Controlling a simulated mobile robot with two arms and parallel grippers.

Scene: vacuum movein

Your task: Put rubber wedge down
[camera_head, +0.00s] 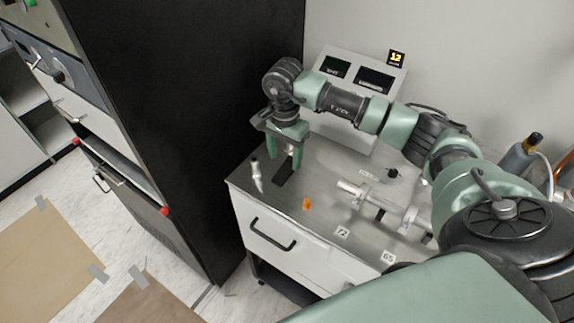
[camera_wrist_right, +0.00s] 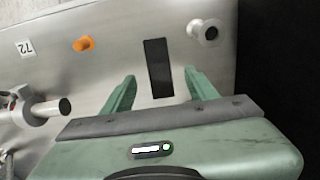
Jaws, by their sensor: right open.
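The rubber wedge, a flat dark strip (camera_head: 284,178), lies on the metal top of the white cabinet near its left end. It also shows in the right wrist view (camera_wrist_right: 158,62), apparently resting on the surface. My right gripper (camera_head: 287,165) is just above it, pointing down. Its two green fingers are spread apart, with the strip's near end between them and gaps on both sides in the right wrist view (camera_wrist_right: 160,76). The strip's height relative to the fingertips is hard to tell. My left gripper is not in view.
A small metal fitting (camera_head: 257,175) stands left of the strip, and an orange piece (camera_head: 307,204) lies to its right. A clear tube assembly (camera_head: 378,205) and number cards 72 (camera_head: 342,232) and 65 (camera_head: 388,257) are farther right. A tall black cabinet (camera_head: 190,110) rises at left.

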